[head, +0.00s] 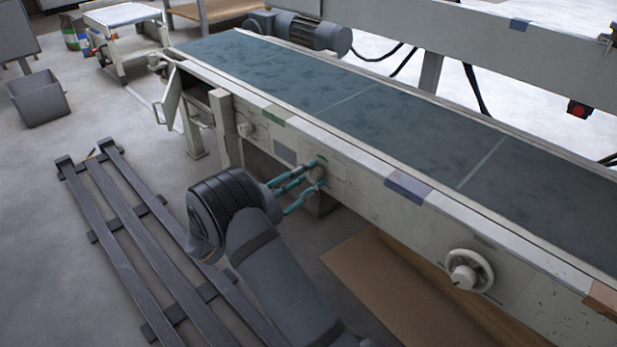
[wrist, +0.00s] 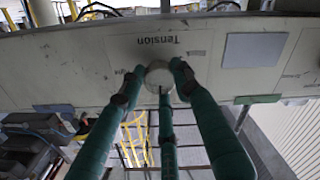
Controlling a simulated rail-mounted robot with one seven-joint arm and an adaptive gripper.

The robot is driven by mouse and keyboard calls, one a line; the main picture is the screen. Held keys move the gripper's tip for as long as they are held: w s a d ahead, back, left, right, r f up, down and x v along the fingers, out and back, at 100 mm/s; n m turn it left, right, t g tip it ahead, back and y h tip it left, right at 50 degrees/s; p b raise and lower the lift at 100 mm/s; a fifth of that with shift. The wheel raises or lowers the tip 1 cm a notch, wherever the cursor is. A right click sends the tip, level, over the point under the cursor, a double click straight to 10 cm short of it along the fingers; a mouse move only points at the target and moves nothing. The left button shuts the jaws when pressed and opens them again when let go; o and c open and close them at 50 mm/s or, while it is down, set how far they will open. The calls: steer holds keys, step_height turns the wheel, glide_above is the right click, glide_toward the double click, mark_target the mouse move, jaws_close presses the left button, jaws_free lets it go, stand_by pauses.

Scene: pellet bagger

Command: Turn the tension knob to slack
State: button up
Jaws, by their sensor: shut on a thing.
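The tension knob (wrist: 158,76) is a small round pale knob on the conveyor's side panel. The word "Tension" shows upside down beside it in the wrist view. My gripper (wrist: 158,88) has three teal fingers, and they are shut around the knob. In the head view my gripper (head: 315,172) reaches the side panel from the left front, and its fingers hide most of the knob. Small marks beside the knob are too faint to read, so I cannot tell which way it points.
The conveyor (head: 370,105) has a dark green belt. Another small knob (head: 245,130) sits left of my gripper, and a white handwheel (head: 468,270) sits to the right on the same side. Dark metal rails (head: 125,235) lie on the floor at left, and a cardboard sheet (head: 400,295) lies below the conveyor.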

steer(key=shift+w+a+r+n+p, duration=0.1)
steer(key=shift+a+r+n+p, duration=0.1)
steer(key=shift+n+p, duration=0.4)
steer(key=shift+r+n+p, duration=0.1)
steer(key=shift+n+p, duration=0.4)
steer(key=shift+p, duration=0.35)
steer(key=n+p, duration=0.3)
steer(key=shift+n+p, duration=0.3)
steer(key=shift+p, duration=0.05)
steer(key=n+p, duration=0.3)
steer(key=shift+n, duration=0.3)
steer(key=n+p, duration=0.2)
steer(key=n, duration=0.1)
steer(key=shift+n, duration=0.3)
steer(key=n, duration=0.2)
steer(key=n+p, duration=0.2)
steer(key=n, duration=0.1)
steer(key=shift+f+n, duration=0.3)
steer(key=n+p, duration=0.1)
steer(key=n, duration=0.4)
steer(key=shift+f, duration=0.1)
steer(key=shift+p, duration=0.3)
